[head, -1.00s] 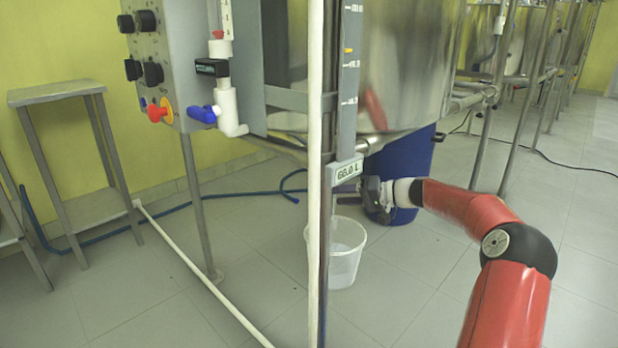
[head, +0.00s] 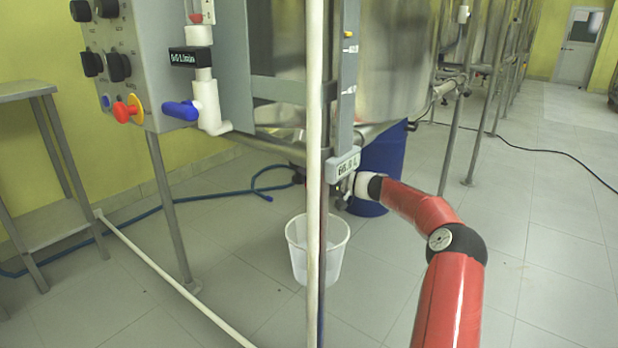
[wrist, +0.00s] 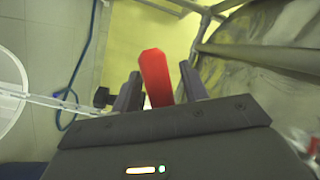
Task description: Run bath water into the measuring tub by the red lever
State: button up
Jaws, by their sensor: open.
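The red lever (wrist: 155,78) shows in the wrist view, standing between the two fingers of my gripper (wrist: 160,88). The fingers are open, with a gap seen on the lever's right side; contact on the left is unclear. In the head view my gripper (head: 342,190) is low under the vessel (head: 390,70), partly hidden by the level display, and the lever is hidden. The measuring tub, a white translucent bucket (head: 300,255), stands upright below and left of my gripper, partly behind a white post. A pale rim at the left of the wrist view (wrist: 12,105) looks like the tub.
A control panel (head: 110,60) with a blue-handled valve (head: 182,110) is at left. A blue barrel (head: 375,175) stands behind.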

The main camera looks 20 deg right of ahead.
grip_shut()
dwell(0.3)
jog(key=shift+a, duration=0.1)
jog(key=shift+s+a+r+m+t+y+p, duration=0.15)
jog(key=shift+r+m+t+p, duration=0.1)
jog(key=shift+r+m, duration=0.65)
jog(key=shift+a+r+m+t+y+p, duration=0.1)
jog(key=shift+r+m+t+y+p, duration=0.15)
jog(key=shift+r+m, duration=0.7)
jog(key=shift+s+a+r+m+t+y+p, duration=0.15)
jog(key=shift+r+m+t, duration=0.25)
jog(key=shift+m, duration=0.95)
jog(key=shift+w+r, duration=0.1)
grip_release()
